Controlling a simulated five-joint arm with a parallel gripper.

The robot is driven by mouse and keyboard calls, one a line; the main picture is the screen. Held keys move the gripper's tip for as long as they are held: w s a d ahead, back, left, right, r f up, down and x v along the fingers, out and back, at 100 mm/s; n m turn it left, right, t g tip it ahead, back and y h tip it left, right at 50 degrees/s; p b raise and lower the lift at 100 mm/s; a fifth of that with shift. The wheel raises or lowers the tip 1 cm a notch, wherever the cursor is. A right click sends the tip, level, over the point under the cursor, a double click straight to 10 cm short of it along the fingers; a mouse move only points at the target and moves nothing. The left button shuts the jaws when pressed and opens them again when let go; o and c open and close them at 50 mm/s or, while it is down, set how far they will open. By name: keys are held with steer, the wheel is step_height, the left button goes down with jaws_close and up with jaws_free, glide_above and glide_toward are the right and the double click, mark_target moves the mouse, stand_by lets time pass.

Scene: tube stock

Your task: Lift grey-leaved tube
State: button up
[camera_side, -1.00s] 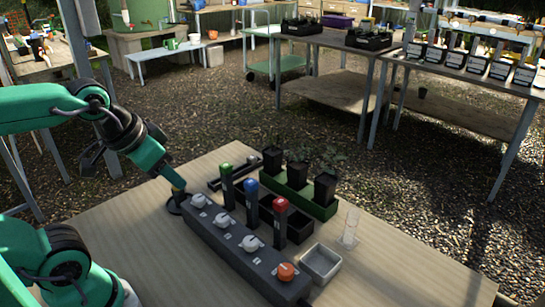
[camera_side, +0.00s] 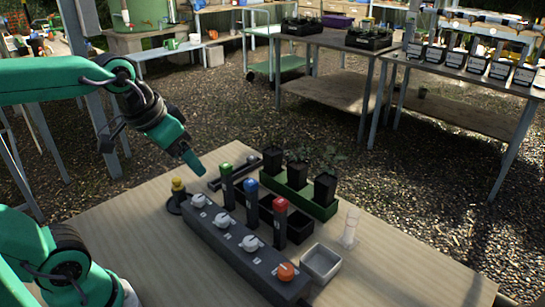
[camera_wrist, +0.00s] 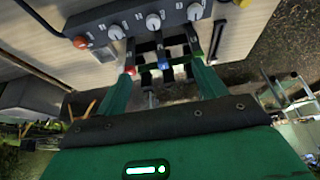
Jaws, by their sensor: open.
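Three black square tubes stand upright in a green rack (camera_side: 292,199) in the side view: a left tube (camera_side: 272,161), a middle tube (camera_side: 298,175) and a right tube (camera_side: 324,190). Dark leaves (camera_side: 330,155) show around their tops. Leaf colours are too dim to tell which tube is grey-leaved. My gripper (camera_side: 198,168) hangs above the table, left of the rack and apart from the tubes. It is open and empty. In the wrist view my gripper (camera_wrist: 163,88) has its two green fingers spread, with the coloured posts beyond them.
A grey panel (camera_side: 240,255) with white knobs and an orange knob (camera_side: 286,271) lies in front. Posts topped green (camera_side: 226,170), blue (camera_side: 251,184) and red (camera_side: 280,204) stand before the rack. A yellow-topped stand (camera_side: 177,190), metal tray (camera_side: 321,263) and clear bottle (camera_side: 350,228) are near.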

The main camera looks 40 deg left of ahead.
steer(key=w+r+g, duration=0.1)
steer(key=w+r, duration=0.1)
steer(key=w, duration=0.6)
steer(key=g, duration=0.4)
glide_above(298, 163)
steer(key=f, duration=0.8)
steer(key=s+f, duration=0.1)
steer(key=f, duration=0.4)
steer(key=shift+w+f, duration=0.35)
steer(key=shift+f, duration=0.15)
steer(key=shift+w+f, duration=0.1)
steer(key=shift+f, duration=3.8)
steer(key=c, duration=1.2)
